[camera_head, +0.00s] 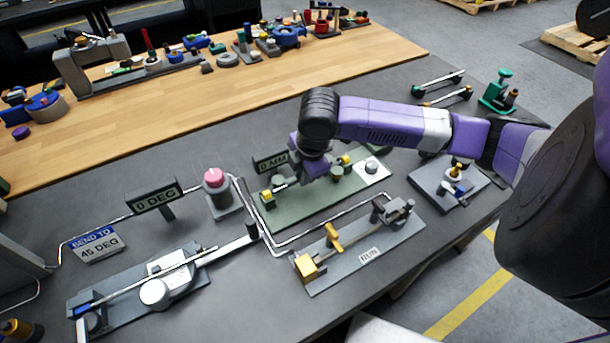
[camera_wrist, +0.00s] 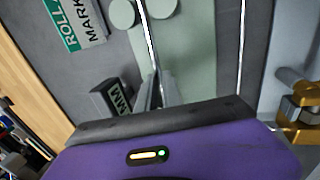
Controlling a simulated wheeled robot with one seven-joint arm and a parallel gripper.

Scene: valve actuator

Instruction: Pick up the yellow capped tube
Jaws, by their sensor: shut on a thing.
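A thin silvery tube (camera_wrist: 152,45) runs up from between my fingertips in the wrist view, passing between two pale round rollers. In the head view a short silvery length (camera_head: 281,187) shows beside my gripper. A yellow piece (camera_head: 266,195) is at its left end, and another yellow piece (camera_head: 345,160) is to the right; these look like caps, but the middle is hidden by my wrist. My gripper (camera_head: 305,172) is low over the green plate (camera_head: 300,208). In the wrist view my gripper (camera_wrist: 156,92) is shut on the tube. I cannot tell whether the tube is clear of its supports.
The 0 MM sign (camera_head: 271,162) stands close behind my gripper. A pink-topped post (camera_head: 214,178) is to the left. A grey RUN fixture (camera_head: 345,262) with yellow parts is in front. A bending fixture (camera_head: 150,280) is at the front left, and a small grey block fixture (camera_head: 447,188) is at the right.

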